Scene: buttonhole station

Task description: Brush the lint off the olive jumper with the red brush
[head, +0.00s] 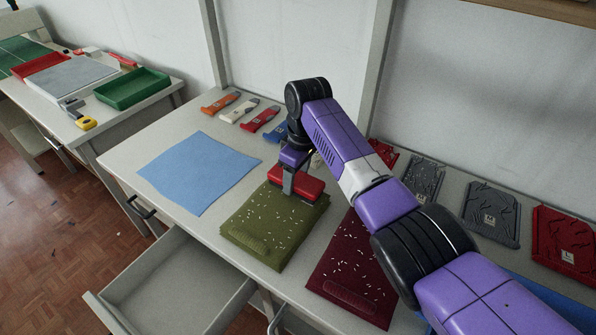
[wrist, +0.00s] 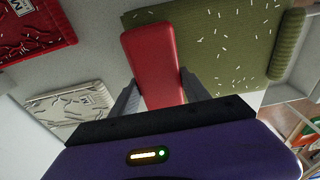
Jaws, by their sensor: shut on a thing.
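The olive jumper (head: 270,240) lies folded on the table, with many white lint bits scattered over it. It also shows in the wrist view (wrist: 225,45), with its rolled edge at the right. The red brush (head: 296,184) is over the jumper's far end, and its red back shows in the wrist view (wrist: 152,60). My gripper (head: 289,183) is shut on the brush; both fingers flank it in the wrist view (wrist: 160,92). Whether the bristles touch the cloth is hidden.
A lint-covered maroon jumper (head: 350,275) lies right of the olive one, and a light blue cloth (head: 198,172) lies left. Several coloured tools (head: 238,111) and folded packs (head: 490,212) line the back. An open drawer (head: 180,285) juts out in front.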

